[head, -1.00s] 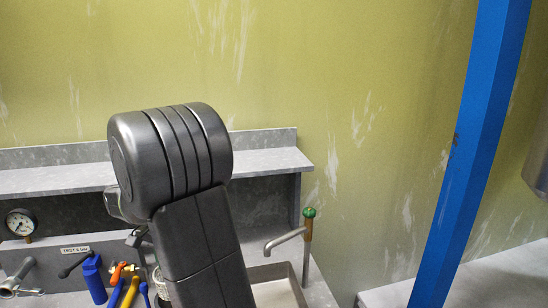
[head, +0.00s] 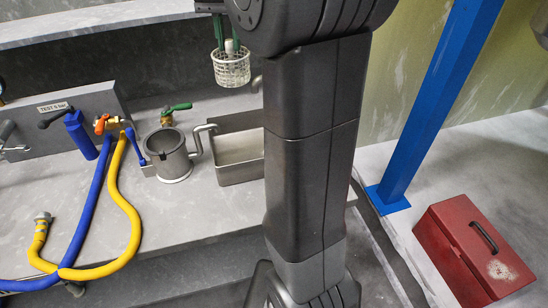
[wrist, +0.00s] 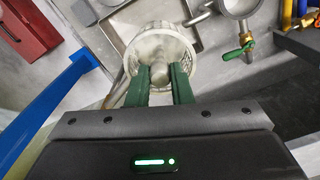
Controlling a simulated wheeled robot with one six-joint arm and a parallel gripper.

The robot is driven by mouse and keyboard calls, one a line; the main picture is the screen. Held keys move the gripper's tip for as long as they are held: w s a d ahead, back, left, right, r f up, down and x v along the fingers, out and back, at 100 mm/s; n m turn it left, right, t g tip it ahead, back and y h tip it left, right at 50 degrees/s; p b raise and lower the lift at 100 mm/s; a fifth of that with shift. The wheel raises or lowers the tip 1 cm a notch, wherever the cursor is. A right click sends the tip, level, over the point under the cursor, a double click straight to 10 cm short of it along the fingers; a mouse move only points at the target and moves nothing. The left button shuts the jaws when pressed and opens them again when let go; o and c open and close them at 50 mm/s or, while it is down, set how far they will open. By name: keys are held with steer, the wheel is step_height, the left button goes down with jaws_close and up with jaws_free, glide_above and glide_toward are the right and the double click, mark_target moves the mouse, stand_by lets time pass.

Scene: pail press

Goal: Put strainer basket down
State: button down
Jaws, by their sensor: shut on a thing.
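The white strainer basket (head: 231,70) hangs upright in the air below my gripper (head: 224,36), whose green fingers are shut on its middle stem. In the wrist view the basket (wrist: 146,45) shows from above, with the stem (wrist: 158,74) between the two green fingers of the gripper (wrist: 159,80). In the head view the basket is above and behind the sink basin (head: 238,152), apart from any surface. A grey metal pail-shaped pot (head: 166,155) with a pipe stands left of the basin. My arm hides the basin's right part.
A blue hose (head: 92,205) and a yellow hose (head: 133,215) lie on the left of the bench (head: 185,215). A green-handled valve (head: 170,113) stands behind the pot. A blue post (head: 437,105) and a red toolbox (head: 470,255) are at the right.

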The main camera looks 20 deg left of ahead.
steer(key=shift+d+f, duration=0.2)
steer(key=shift+d, duration=0.15)
step_height(320, 180, down, 27)
steer(key=shift+f, duration=0.15)
steer(key=shift+f, duration=0.15)
steer(key=c, duration=1.3)
jaws_free()
step_height(320, 180, up, 12)
steer(key=shift+r, duration=0.25)
